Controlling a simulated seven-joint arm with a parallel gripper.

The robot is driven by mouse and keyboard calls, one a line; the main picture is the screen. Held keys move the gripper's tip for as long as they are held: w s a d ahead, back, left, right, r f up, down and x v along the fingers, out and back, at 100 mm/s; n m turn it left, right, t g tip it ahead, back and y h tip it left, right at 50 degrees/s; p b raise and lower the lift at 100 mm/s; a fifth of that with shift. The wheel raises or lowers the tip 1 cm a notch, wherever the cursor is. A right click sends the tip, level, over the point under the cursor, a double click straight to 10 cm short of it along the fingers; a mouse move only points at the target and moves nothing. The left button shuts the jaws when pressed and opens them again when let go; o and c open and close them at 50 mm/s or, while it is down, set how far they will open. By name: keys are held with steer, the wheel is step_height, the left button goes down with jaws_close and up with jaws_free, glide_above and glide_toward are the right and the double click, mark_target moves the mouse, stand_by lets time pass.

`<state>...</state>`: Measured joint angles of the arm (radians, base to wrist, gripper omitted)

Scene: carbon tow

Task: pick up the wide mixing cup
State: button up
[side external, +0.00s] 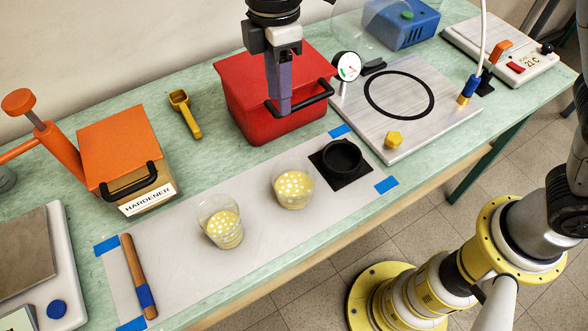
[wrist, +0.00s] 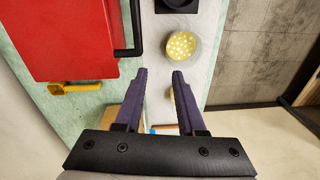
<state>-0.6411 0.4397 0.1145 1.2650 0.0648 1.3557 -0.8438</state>
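Two clear cups with yellow, white-spotted contents stand upright on the pale mat. The right cup (side external: 293,189) looks shorter and wider; the left cup (side external: 221,224) looks taller. In the wrist view the wider cup (wrist: 182,46) is ahead and right of the fingertips, and the other cup (wrist: 172,95) is mostly hidden behind the right finger. My gripper (side external: 283,108) is above the table by the red bin, pointing down, apart from both cups. In the wrist view my gripper (wrist: 159,73) has its purple fingers apart with nothing between them.
A red bin (side external: 260,115) with a black handle stands close behind my gripper. A black round holder (side external: 342,158) sits on the mat (side external: 255,235) right of the cups. A wooden-handled tool (side external: 137,275) lies at left. An orange-lidded hardener box (side external: 125,155) stands behind.

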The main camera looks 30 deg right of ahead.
mark_target(283, 162)
steer(key=shift+s+a+f, duration=0.2)
steer(key=shift+s+f, duration=0.2)
steer(key=shift+f, duration=2.2)
steer(key=shift+s+a+f, duration=0.15)
steer(key=shift+s+f, duration=0.3)
steer(key=shift+f, duration=2.1)
steer(key=shift+s+a+f, duration=0.2)
steer(key=shift+s+f, duration=0.2)
steer(key=shift+f, duration=2.2)
jaws_close()
steer(key=shift+r, duration=0.1)
